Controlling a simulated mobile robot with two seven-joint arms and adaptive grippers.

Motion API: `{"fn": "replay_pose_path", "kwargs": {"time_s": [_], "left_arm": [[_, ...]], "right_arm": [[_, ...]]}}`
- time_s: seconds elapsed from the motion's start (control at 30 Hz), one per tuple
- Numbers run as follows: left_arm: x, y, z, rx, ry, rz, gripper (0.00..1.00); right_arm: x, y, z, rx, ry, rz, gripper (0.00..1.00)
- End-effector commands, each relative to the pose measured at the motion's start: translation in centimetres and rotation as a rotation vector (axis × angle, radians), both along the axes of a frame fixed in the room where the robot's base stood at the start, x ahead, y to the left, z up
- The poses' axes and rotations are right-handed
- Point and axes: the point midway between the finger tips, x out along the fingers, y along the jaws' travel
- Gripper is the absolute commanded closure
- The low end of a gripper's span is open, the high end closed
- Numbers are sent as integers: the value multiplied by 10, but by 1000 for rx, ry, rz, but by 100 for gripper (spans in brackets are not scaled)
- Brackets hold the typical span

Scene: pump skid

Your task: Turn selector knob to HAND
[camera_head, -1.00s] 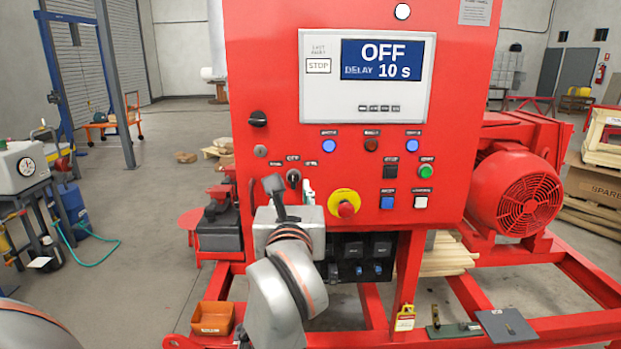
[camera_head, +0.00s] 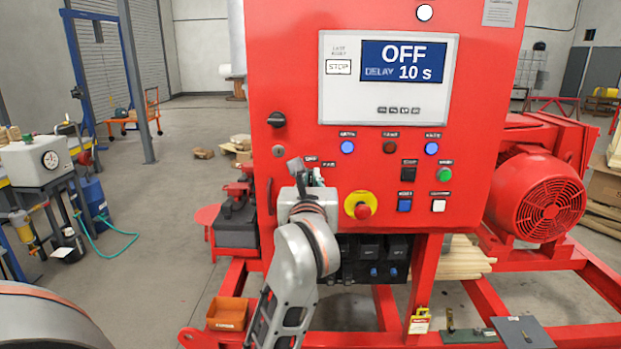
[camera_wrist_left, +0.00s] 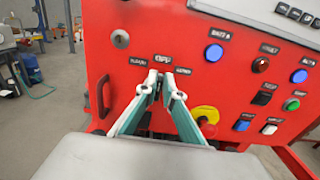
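The selector knob is on the red panel (camera_head: 290,60) under its small labels, with OFF (camera_wrist_left: 161,59) in the middle. It is mostly or wholly hidden by my left gripper, so I cannot read its position. My left gripper (camera_head: 306,172) comes up in front of the panel with its fingertips over the knob's place. In the left wrist view its two pale and teal fingers (camera_wrist_left: 161,86) come close together just below the OFF label, with a narrow gap. I cannot tell whether they hold the knob. My right gripper is not in view.
A yellow-ringed red emergency button (camera_head: 362,207) sits close right of the gripper. Buttons and lamps lie further right, and a display (camera_head: 388,78) reading OFF, DELAY 10 s is above. A black rotary handle (camera_head: 276,120) is above left. A red pull handle (camera_wrist_left: 103,96) lies left.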

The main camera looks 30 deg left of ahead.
Motion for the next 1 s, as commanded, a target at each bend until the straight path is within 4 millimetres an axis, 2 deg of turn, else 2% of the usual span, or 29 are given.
{"fn": "replay_pose_path", "kwargs": {"time_s": [0.37,0.6,0.77,1.0], "left_arm": [[-1,0,-1,-20,-12,0,100],[-2,2,-3,-117,-73,-1,100],[-3,4,-5,-227,-142,0,100],[-4,7,-9,-415,-253,0,100]], "right_arm": [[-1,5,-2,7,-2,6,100],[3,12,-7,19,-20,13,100],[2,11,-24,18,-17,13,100],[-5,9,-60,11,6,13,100]]}}
